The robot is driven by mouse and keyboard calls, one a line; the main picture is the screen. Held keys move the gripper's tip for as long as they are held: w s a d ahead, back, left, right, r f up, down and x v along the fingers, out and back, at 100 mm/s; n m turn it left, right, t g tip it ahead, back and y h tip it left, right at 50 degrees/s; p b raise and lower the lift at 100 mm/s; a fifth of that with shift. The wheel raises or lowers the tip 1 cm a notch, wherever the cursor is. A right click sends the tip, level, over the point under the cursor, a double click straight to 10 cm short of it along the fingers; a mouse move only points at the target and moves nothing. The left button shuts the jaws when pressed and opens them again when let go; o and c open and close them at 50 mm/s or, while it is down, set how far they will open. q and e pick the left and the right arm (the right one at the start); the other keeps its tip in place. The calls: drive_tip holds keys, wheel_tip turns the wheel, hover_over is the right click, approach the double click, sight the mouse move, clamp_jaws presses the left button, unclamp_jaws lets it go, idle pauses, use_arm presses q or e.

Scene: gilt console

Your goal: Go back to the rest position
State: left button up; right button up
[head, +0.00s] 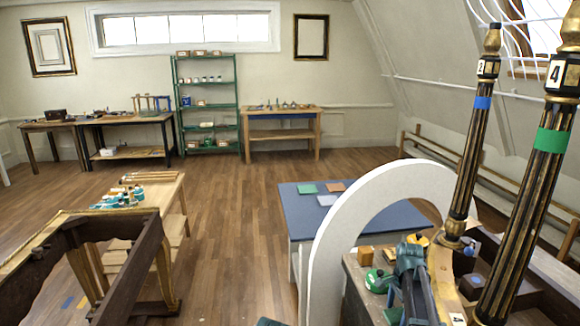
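Neither of my grippers shows clearly in the head view. A small dark teal shape (268,322) pokes in at the bottom edge, and I cannot tell what it is. Two black-and-gilt fluted legs stand upright at the right. One leg (472,150) has a blue band and a label that looks like 2. The nearer leg (530,200) has a green band and the label 4. A dark console frame with gilt edges (140,260) is at the lower left.
A white arch (335,230) rises before a blue-topped table (300,215). A teal clamp-like tool (410,280) is on the cluttered bench at lower right. A wooden bench (170,190) with jars is at left. A green shelf (207,105) stands at the back. Middle floor (235,220) is clear.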

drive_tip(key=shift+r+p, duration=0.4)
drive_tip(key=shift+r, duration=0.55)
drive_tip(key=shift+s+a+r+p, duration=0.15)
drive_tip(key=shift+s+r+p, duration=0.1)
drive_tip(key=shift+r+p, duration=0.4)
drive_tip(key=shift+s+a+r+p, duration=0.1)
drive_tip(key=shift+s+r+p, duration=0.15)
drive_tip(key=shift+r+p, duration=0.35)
use_arm(q)
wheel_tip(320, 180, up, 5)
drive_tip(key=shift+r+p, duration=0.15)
drive_tip(key=shift+p, duration=0.25)
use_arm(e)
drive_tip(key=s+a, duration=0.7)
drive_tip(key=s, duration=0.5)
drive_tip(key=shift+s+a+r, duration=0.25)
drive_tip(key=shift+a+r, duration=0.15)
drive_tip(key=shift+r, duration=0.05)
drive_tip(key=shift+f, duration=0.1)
